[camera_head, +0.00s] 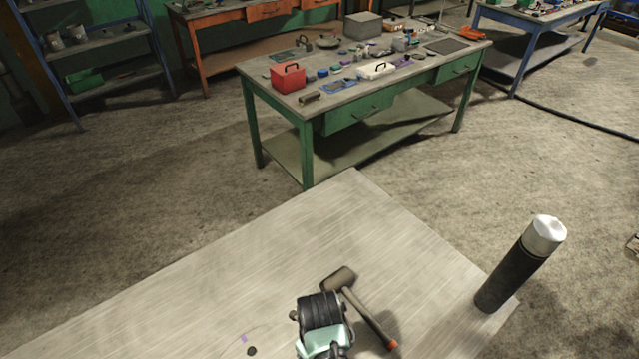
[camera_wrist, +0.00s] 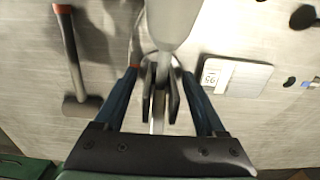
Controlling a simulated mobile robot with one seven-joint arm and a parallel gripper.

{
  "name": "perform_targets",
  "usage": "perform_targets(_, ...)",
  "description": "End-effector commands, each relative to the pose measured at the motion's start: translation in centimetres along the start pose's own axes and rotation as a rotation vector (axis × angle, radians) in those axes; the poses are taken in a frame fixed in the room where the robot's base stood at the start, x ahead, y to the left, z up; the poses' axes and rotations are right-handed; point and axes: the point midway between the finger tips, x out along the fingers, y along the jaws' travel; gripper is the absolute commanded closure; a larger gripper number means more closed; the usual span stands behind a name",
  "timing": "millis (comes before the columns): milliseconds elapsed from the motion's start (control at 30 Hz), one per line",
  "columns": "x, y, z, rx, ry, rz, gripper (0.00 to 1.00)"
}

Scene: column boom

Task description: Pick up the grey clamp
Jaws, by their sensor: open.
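A light grey piece, which I take to be the grey clamp (camera_wrist: 172,22), stands at the top centre of the wrist view. It narrows downward to the space between my fingers, over a pale round part. My gripper (camera_wrist: 161,82) is open, with one blue-sided finger on each side of that narrow part. I cannot tell whether either finger touches it. In the head view my wrist hides the clamp and the fingertips.
A mallet (camera_head: 365,315) lies beside my wrist on the pale tabletop (camera_head: 220,260); its head (camera_wrist: 80,113) is left in the wrist view. A pale marked plate (camera_wrist: 250,78) lies right of the fingers. A black flask (camera_head: 512,275) stands at the table's right corner. The table's left is clear.

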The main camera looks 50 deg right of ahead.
Motion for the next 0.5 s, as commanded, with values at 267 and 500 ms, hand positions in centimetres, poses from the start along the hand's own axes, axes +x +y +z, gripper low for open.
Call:
perform_targets(267, -0.04, 0.0, -0.01, 0.0, 0.0, 0.0, 0.65)
perform_targets(500, -0.05, 0.0, -0.01, 0.0, 0.0, 0.0, 1.0)
